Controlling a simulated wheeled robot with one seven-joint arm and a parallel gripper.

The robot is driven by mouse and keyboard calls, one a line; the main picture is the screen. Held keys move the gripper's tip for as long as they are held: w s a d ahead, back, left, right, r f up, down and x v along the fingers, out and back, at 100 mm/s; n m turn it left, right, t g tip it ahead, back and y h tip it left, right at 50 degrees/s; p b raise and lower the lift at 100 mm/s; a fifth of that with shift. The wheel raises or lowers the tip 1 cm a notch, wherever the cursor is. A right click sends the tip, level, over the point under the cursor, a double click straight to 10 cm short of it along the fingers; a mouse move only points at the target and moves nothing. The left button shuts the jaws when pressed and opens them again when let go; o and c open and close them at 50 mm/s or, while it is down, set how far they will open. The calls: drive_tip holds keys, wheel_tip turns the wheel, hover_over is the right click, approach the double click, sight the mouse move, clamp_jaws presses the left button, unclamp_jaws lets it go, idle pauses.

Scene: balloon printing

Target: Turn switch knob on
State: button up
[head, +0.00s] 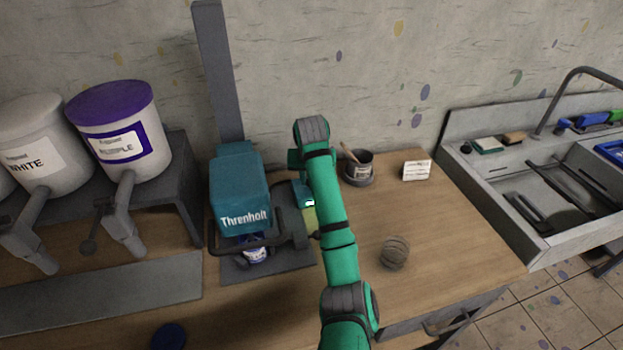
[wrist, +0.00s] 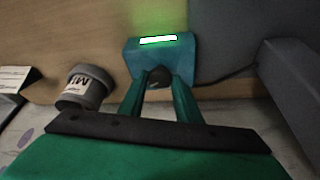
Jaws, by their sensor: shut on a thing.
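The switch is a small teal box (wrist: 185,61) with a dark round knob (wrist: 159,76) and a bright, lit green-white strip (wrist: 157,40) on it. In the wrist view my gripper (wrist: 159,84) has its two green fingers on either side of the knob, shut on it. In the head view the switch box (head: 305,189) shows right of the teal Threnholt machine (head: 240,190), with a green glow beside it. My arm reaches over the table there and partly hides the box and the fingers. The knob's angle is hard to tell.
A grey cup (head: 358,166) with a stick and a white card (head: 416,170) stand behind, right of my arm. A round ribbed object (head: 395,252) lies on the table (head: 455,225). Purple and white paint buckets stand left. A sink (head: 570,200) is at right.

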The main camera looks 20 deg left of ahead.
drive_tip(key=o, duration=1.1)
drive_tip(key=shift+c, duration=0.2)
drive_tip(key=shift+r, duration=0.1)
drive_tip(key=v, duration=1)
drive_tip(key=shift+s+r, duration=0.2)
drive_tip(key=shift+r, duration=0.1)
drive_tip(key=shift+d, duration=0.1)
